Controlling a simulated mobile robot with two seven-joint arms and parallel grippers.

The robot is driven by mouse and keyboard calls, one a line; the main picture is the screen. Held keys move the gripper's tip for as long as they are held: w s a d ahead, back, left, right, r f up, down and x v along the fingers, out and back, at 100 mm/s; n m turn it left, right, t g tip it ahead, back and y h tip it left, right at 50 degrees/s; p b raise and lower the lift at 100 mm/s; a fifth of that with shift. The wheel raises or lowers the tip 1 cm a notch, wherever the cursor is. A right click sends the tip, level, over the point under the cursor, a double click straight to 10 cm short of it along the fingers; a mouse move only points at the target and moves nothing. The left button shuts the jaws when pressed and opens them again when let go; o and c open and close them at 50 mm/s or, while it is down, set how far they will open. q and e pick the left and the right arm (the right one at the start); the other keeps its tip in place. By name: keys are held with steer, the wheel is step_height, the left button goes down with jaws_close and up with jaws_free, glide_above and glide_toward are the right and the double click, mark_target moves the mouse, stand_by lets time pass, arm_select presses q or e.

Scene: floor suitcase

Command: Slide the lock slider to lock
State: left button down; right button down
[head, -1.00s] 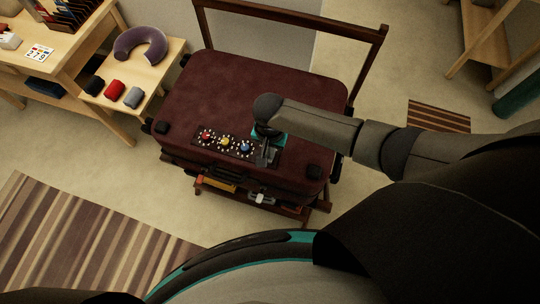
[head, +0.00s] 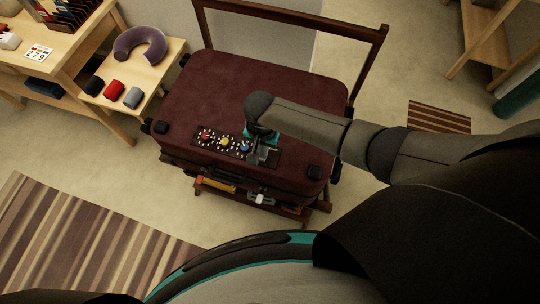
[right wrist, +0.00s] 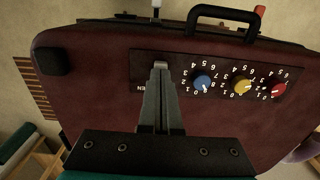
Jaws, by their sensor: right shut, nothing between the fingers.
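The dark lock panel (head: 270,155) lies on the front part of the maroon suitcase lid (head: 240,85). It carries red (head: 207,134), yellow (head: 224,142) and blue (head: 246,147) dials, also clear in the right wrist view. My right gripper (head: 257,160) is shut and points down at the panel, beside the blue dial (right wrist: 202,82). In the right wrist view its shut fingers (right wrist: 160,68) reach the panel between the blue dial and a partly hidden label ending in "EN". A small pale piece shows at the fingertips; I cannot tell whether it is the slider. My left gripper is out of view.
The suitcase rests on a low wooden rack (head: 290,212). A black handle (right wrist: 222,14) stands at its front edge. A side table (head: 150,85) at the left holds a purple neck pillow (head: 153,42) and rolled cloths. Striped rugs lie on the floor.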

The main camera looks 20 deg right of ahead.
steer(key=shift+w+a, duration=0.3)
steer(key=shift+a, duration=0.45)
steer(key=shift+w+r, duration=0.1)
steer(key=shift+r, duration=0.1)
step_height(320, 180, up, 6)
steer(key=p, duration=0.6)
steer(key=shift+d+f, duration=0.1)
steer(key=shift+f, duration=0.1)
